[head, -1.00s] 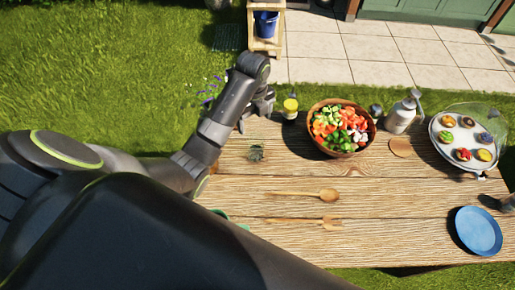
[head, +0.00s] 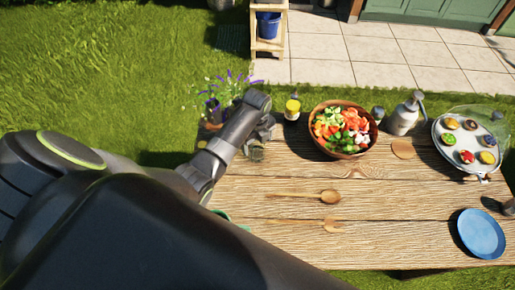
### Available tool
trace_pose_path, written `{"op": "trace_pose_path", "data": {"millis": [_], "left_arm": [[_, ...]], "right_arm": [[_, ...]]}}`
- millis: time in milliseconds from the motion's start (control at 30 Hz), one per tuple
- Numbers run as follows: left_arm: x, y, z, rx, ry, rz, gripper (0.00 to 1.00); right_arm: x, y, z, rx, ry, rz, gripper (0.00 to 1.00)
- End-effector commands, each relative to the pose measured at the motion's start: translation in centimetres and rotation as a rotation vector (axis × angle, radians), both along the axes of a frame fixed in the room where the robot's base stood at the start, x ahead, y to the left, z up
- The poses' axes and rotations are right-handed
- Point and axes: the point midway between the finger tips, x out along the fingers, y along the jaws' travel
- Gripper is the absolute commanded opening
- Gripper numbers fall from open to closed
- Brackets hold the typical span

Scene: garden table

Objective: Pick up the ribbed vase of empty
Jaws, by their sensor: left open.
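My left gripper (head: 265,128) is open at the table's far left, partly hidden by my own wrist. Just below it in the head view is a small, dark grey-green object (head: 256,153) on the wood. It may be the ribbed vase, but it is too small and covered to tell, and I cannot tell whether the gripper touches it. Purple flowers (head: 228,88) stand left of my wrist, and their container is mostly hidden. My right gripper is not in view.
On the wooden table (head: 350,212), a yellow jar (head: 292,108) and a salad bowl (head: 342,129) stand right of the gripper. Wooden spoon (head: 328,197), pump bottle (head: 405,115), tray of tarts (head: 447,155) and blue plate (head: 480,233) lie further off.

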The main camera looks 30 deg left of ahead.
Motion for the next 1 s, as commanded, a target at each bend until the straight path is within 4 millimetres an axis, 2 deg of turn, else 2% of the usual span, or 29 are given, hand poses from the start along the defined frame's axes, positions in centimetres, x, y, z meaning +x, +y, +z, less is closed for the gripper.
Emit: {"op": "trace_pose_path", "data": {"millis": [100,300,600,1000], "left_arm": [[0.1,-0.1,-1.1,0.000,0.003,0.000,0.78],[0.1,-0.1,-3.0,0.000,0.001,0.000,0.78],[0.1,-0.1,-3.2,0.000,-0.001,-0.001,0.78],[0.1,-0.1,-3.2,0.000,-0.001,0.000,0.26]], "right_arm": [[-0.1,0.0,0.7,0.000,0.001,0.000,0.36],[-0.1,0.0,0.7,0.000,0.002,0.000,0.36],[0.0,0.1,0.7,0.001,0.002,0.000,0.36],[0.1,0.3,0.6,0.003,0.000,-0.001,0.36]]}}
